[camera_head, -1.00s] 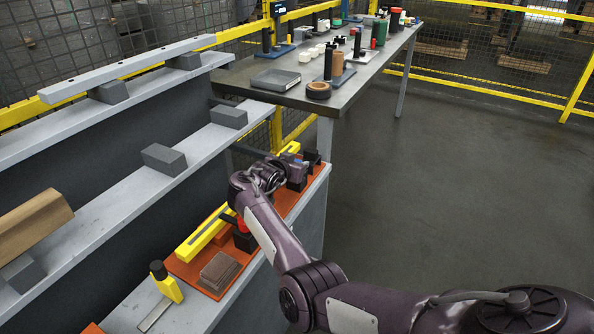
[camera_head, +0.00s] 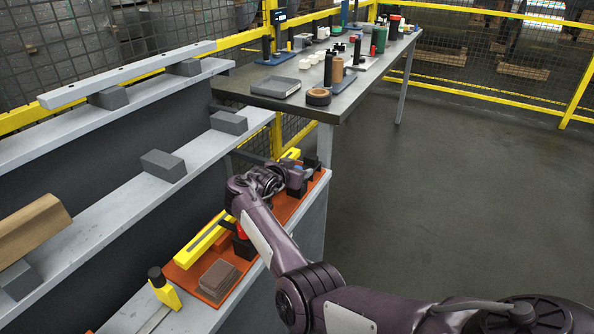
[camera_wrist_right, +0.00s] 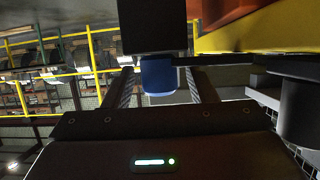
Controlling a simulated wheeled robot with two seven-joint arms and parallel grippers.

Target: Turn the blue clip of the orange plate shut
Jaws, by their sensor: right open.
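The orange plate (camera_head: 285,210) lies on the grey ledge, with a long yellow bar (camera_head: 206,236) along it. My right gripper (camera_head: 298,179) is at the plate's far end, partly hidden by its own wrist. In the right wrist view the blue clip (camera_wrist_right: 158,75) sits below a black block (camera_wrist_right: 153,27), between the two open fingers (camera_wrist_right: 164,88). I see a gap on each side of the clip. The plate's orange edge (camera_wrist_right: 216,11) and the yellow bar (camera_wrist_right: 268,30) show at upper right. My left gripper is not in view.
A brown block (camera_head: 217,278) and a yellow tool with a black knob (camera_head: 165,290) are at the near end. Grey shelves with blocks (camera_head: 163,164) rise at left. A table (camera_head: 345,98) with several parts stands behind. The floor at right is clear.

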